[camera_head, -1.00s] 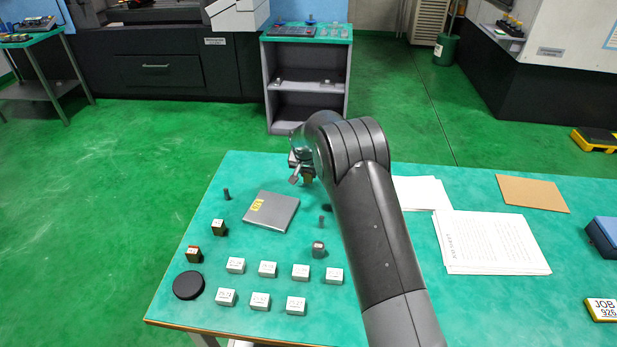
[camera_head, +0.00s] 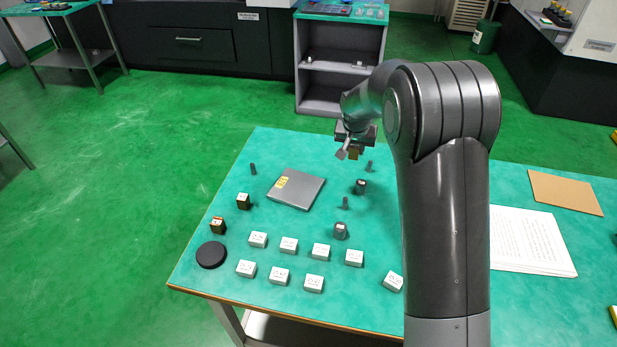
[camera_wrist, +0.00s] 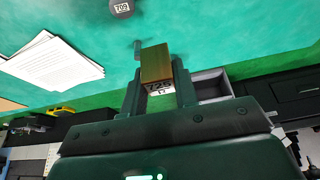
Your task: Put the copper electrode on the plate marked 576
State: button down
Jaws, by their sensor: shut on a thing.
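My gripper (camera_wrist: 158,85) is shut on a copper-coloured block (camera_wrist: 156,63), whose white label reads 725 in the wrist view. In the head view my gripper (camera_head: 353,150) holds this block (camera_head: 354,154) above the far part of the table, right of and beyond a flat grey plate (camera_head: 305,190). The plate lies on the table with a yellow label (camera_head: 282,183) that is too small to read.
Several white labelled blocks (camera_head: 289,245) and a black disc (camera_head: 211,255) lie nearer. Dark grey pieces stand around the plate, one (camera_head: 341,231) in front. A dark round piece marked 709 (camera_wrist: 122,8) shows in the wrist view. Papers (camera_head: 530,243) lie right. The plate top looks bare.

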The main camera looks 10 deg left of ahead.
jog(key=s+a, duration=0.5)
jog(key=s, duration=0.2)
send_over(298, 183)
jog(key=s, duration=0.2)
notch_tip(298, 183, down, 6)
jog(key=shift+w+d+r, duration=0.1)
jog(key=shift+w+d, duration=0.05)
jog(key=shift+a+f, duration=0.25)
jog(key=shift+f, duration=1.9)
jog(key=shift+f, duration=0.1)
jog(key=c, duration=1.1)
grip_release()
jog(key=v, duration=1.2)
jog(key=shift+d, duration=0.15)
